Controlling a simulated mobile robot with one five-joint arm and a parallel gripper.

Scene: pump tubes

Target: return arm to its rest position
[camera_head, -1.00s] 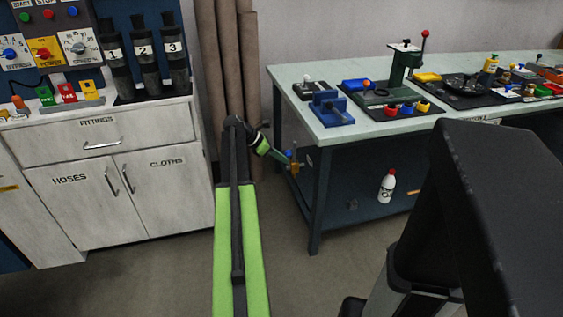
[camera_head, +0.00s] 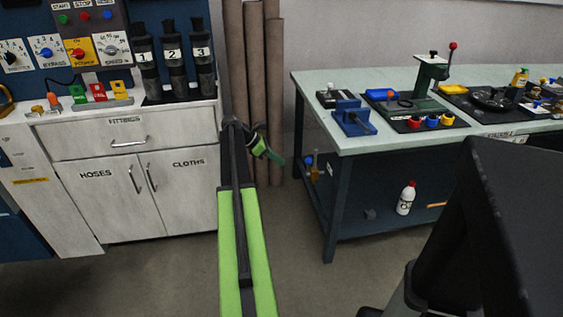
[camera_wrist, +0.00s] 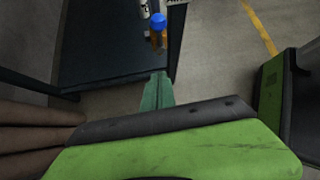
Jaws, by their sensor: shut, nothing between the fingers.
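My gripper (camera_head: 277,158) shows in the head view at the end of my green and black arm, in front of the brown rolls. It is shut and empty. In the wrist view the closed greenish fingers (camera_wrist: 158,92) point toward the bench's lower shelf. The pump tubes 1 (camera_head: 147,68), 2 (camera_head: 174,64) and 3 (camera_head: 203,66) stand upright on the cabinet top, well apart from my gripper.
A white cabinet (camera_head: 95,190) stands at left. Tall brown rolls (camera_head: 255,80) lean on the wall behind my arm. A workbench (camera_head: 370,141) with tools stands at right, a white bottle (camera_head: 406,198) on its lower shelf. Grey floor (camera_head: 300,240) lies clear between them.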

